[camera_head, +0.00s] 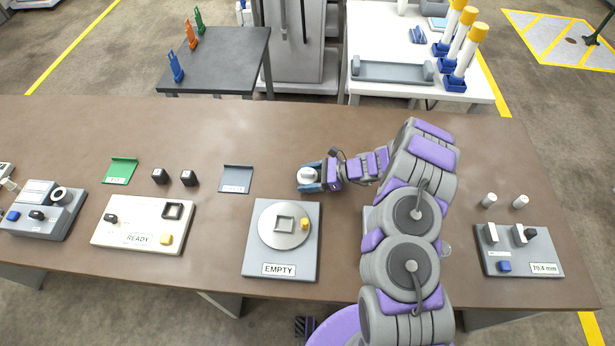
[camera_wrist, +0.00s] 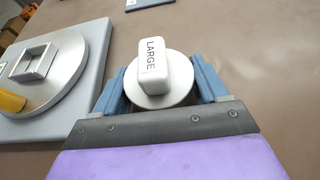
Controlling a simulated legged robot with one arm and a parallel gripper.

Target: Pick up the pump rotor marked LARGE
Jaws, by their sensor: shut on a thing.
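The pump rotor marked LARGE (camera_wrist: 152,62) is a white block with black lettering on a round pale disc. In the wrist view it sits between the two blue fingers of my gripper (camera_wrist: 160,82), which are shut on the disc's sides. In the head view the rotor (camera_head: 307,174) shows small and pale at the end of my arm, within my gripper (camera_head: 309,180), over the brown table. I cannot tell whether it touches the table or is raised. Its underside is hidden.
A grey station labelled EMPTY (camera_head: 290,269), with a round plate and square socket, is left of my gripper. A gauge panel (camera_head: 520,263) is right.

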